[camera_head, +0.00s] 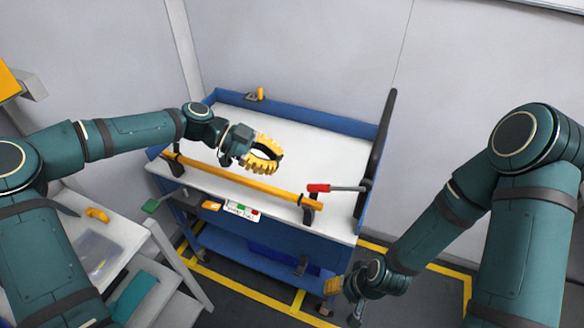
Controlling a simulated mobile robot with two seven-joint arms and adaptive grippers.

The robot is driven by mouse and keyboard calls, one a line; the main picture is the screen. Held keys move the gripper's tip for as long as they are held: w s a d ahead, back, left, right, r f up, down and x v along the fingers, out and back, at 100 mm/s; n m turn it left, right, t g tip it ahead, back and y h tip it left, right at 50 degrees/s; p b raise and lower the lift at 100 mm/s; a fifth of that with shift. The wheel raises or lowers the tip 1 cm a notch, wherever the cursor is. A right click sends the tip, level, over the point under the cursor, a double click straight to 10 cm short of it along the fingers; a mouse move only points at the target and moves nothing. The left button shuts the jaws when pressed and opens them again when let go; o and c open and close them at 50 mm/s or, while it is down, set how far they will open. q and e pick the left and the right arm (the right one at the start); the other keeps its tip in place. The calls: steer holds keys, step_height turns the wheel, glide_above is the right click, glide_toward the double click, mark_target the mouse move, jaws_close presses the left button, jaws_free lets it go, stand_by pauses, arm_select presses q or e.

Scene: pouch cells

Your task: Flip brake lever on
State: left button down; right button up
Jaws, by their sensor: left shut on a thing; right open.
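A blue cart (345,125) with a white top stands ahead, with a yellow push bar (240,178) along its near side. A lever with a red grip (318,188) and grey rod lies sideways at the bar's right end. A green-ended lever (150,205) sticks out at the cart's left. I cannot tell which is the brake lever. My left gripper (279,157) is over the cart top, behind the bar, its yellow fingers curved together; what it holds is not clear. My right gripper (336,298) is open, low beside the cart's near right corner, apart from both levers.
A label with green and red marks (242,211) sits on the cart's near side. A black upright bar (375,150) rises at its right. A light-coloured bench (125,228) stands at lower left. Yellow-marked floor is open at right.

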arm_select(q)
steer(key=shift+v, duration=1.1)
steer(key=shift+f, duration=0.1)
steer(key=s+d+f+n+y, duration=0.1)
steer(key=s+d+f+n, duration=0.2)
steer(key=f, duration=0.4)
steer(key=s+d+f+n+t+y, duration=0.1)
steer(key=s+f+n, duration=0.1)
steer(key=f+n, duration=0.35)
steer(key=s+d+f+n+y, duration=0.1)
steer(key=s+d+f+n, duration=0.2)
steer(key=f, duration=0.4)
steer(key=s+a+f+n+t+y, duration=0.1)
steer(key=s+a+f+n+y, duration=0.25)
steer(key=s+f+n, duration=0.35)
steer(key=s+a+f+n+y, duration=0.3)
steer(key=s+a+f+n, duration=0.3)
steer(key=s, duration=0.3)
steer(key=w+d+r+t, duration=0.1)
steer(key=w+d+r, duration=0.2)
steer(key=w+r, duration=0.2)
steer(key=shift+m+t, duration=0.3)
steer(key=shift+m, duration=0.05)
steer(key=shift+a+r+h, duration=0.1)
steer(key=shift+h, duration=0.15)
